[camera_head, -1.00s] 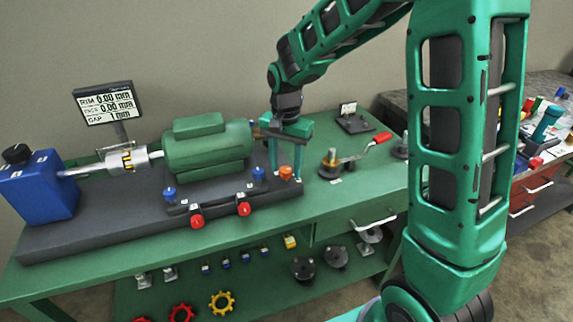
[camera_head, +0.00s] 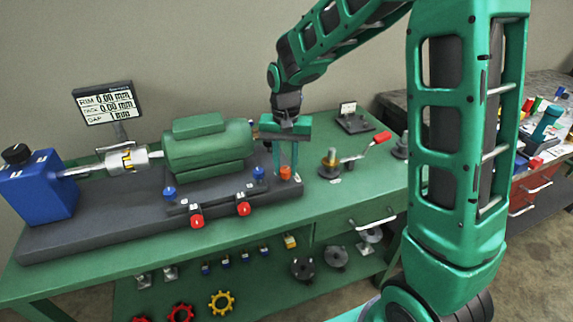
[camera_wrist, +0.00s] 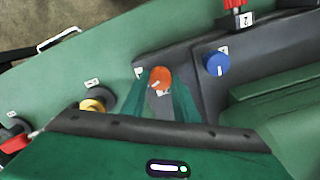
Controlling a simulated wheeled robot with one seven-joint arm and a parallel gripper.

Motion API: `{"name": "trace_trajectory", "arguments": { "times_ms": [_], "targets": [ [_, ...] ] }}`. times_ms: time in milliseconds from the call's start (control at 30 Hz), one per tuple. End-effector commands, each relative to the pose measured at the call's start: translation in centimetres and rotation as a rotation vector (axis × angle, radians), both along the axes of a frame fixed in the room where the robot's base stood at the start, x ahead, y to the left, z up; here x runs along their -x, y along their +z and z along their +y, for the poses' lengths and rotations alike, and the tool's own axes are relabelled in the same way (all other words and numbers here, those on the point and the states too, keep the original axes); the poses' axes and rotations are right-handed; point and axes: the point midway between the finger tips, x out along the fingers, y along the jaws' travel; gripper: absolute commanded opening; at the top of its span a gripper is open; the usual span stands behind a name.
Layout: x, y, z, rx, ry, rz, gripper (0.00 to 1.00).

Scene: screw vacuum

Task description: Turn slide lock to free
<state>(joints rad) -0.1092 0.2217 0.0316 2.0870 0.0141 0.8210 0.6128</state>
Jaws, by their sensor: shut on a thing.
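An orange knob (camera_head: 285,173), which looks like the slide lock, stands at the right end of the dark base plate (camera_head: 90,228). My gripper (camera_head: 285,170) points straight down over it, with its two green fingers at the knob. In the wrist view the orange knob (camera_wrist: 160,77) shows between the ends of my green fingers (camera_wrist: 160,92), and the fingers are shut on it. The knob has a pale mark on top. A small label with an unreadable mark lies beside it. The gripper body hides the near part of the wrist view.
A green motor (camera_head: 208,148) stands left of my gripper. Blue knobs (camera_head: 258,173) and red knobs (camera_head: 244,209) line its mount. Right of the gripper is a crank with a red handle (camera_head: 382,138). A display (camera_head: 105,103) and a blue block (camera_head: 40,190) stand further left.

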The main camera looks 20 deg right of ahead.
Motion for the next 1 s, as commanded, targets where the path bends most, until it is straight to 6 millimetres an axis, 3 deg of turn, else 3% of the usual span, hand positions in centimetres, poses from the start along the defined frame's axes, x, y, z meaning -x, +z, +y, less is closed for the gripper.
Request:
{"name": "trace_trajectory", "arguments": {
  "times_ms": [1000],
  "targets": [
    [-0.08,0.1,0.13,-0.001,0.956,-0.002,0.05]
  ]
}}
